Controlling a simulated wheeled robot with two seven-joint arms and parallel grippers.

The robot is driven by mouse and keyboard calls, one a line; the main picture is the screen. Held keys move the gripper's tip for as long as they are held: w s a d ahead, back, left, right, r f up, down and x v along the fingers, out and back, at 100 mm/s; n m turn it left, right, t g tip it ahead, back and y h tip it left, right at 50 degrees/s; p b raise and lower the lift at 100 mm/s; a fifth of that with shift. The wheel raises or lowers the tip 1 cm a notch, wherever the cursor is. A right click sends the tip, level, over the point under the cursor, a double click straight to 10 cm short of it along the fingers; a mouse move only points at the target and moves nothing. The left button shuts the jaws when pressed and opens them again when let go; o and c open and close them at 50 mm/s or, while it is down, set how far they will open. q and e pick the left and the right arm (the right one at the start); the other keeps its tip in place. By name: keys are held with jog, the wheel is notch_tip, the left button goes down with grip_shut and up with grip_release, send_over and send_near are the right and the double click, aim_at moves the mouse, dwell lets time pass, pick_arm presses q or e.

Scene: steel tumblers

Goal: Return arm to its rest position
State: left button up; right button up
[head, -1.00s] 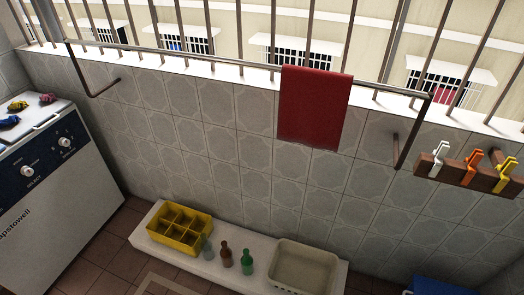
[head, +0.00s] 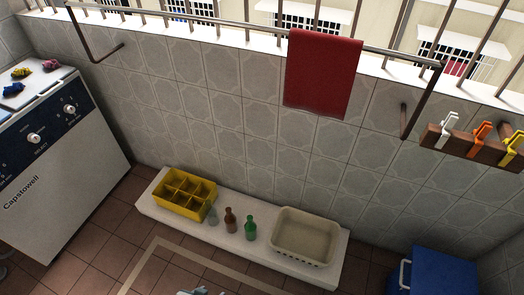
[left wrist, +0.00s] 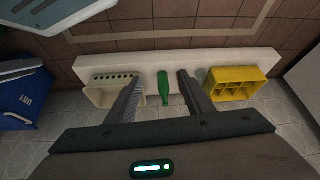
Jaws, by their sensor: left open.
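My left gripper (left wrist: 161,76) shows in the left wrist view with its two fingers apart and nothing held between them. The green bottle (left wrist: 164,90) appears in the gap between the fingers, standing beyond them on the low white ledge (left wrist: 225,57). In the head view the green bottle (head: 250,228), a brown bottle (head: 230,220) and a clear bottle (head: 212,215) stand upright in a row on the ledge. In the wrist view the brown bottle is hidden, apparently behind a finger. My right gripper is in neither view.
A yellow divided crate (head: 184,207) and a beige basket (head: 302,258) flank the bottles. A blue cooler (head: 440,272) is at lower right, a white washing machine (head: 70,165) at left. A red towel (head: 322,75) hangs on a rail above. Tiled floor fronts the ledge.

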pick_arm(q)
jog(key=s+d+f+t+h, duration=0.1)
jog(key=s+f, duration=0.3)
jog(key=f, duration=1)
jog(key=shift+s+d+t, duration=0.2)
jog(key=shift+d+t, duration=0.2)
jog(key=shift+d, duration=0.1)
